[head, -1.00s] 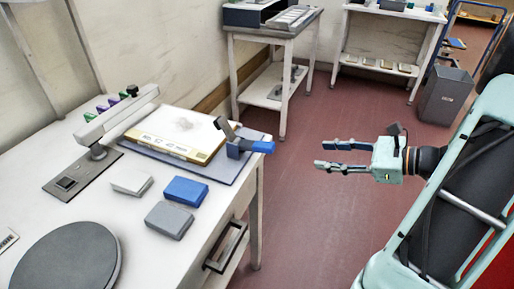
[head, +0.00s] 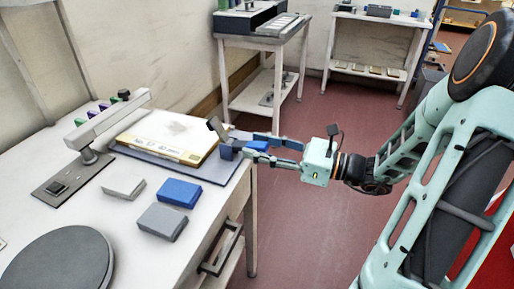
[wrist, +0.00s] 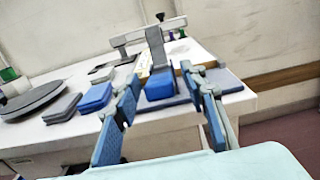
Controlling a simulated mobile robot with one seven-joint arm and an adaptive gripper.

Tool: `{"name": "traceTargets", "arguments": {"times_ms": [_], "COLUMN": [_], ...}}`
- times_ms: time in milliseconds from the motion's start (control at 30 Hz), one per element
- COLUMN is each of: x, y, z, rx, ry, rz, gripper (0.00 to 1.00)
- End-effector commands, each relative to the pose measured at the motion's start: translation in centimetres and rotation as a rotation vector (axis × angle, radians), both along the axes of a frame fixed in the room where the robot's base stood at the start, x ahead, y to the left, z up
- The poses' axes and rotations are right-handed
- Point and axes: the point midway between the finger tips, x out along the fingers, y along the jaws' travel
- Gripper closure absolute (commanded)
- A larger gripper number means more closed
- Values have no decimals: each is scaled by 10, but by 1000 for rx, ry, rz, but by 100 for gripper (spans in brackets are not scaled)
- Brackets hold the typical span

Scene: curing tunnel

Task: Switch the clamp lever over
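The clamp sits at the right edge of the board on the white table. It has a grey upright plate (head: 217,128) that leans a little, and a low blue part (head: 229,152) that points out toward my gripper. In the wrist view the grey plate (wrist: 155,47) stands behind the blue part (wrist: 159,86), between my fingers. My gripper (head: 251,147) is open, with its fingertips at the outer end of the blue part. Both fingers (wrist: 161,76) show apart in the wrist view. I cannot tell whether they touch the clamp.
A cream board (head: 168,137) lies on a blue-grey mat (head: 221,174). A grey arm on a stand (head: 107,118) reaches over its left side. Blue (head: 179,193) and grey (head: 163,222) blocks and a dark disc (head: 58,264) lie nearer. A drawer handle (head: 222,249) sticks out in front.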

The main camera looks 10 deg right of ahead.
Motion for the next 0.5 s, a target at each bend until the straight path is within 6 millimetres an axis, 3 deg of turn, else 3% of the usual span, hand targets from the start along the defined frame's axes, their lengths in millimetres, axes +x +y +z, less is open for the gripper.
{"name": "traceTargets", "arguments": {"times_ms": [367,500], "x": [4,4], "y": [5,5], "z": [0,0], "rx": [-1,-1], "ry": [1,1], "rz": [0,0], "gripper": [61,76]}}
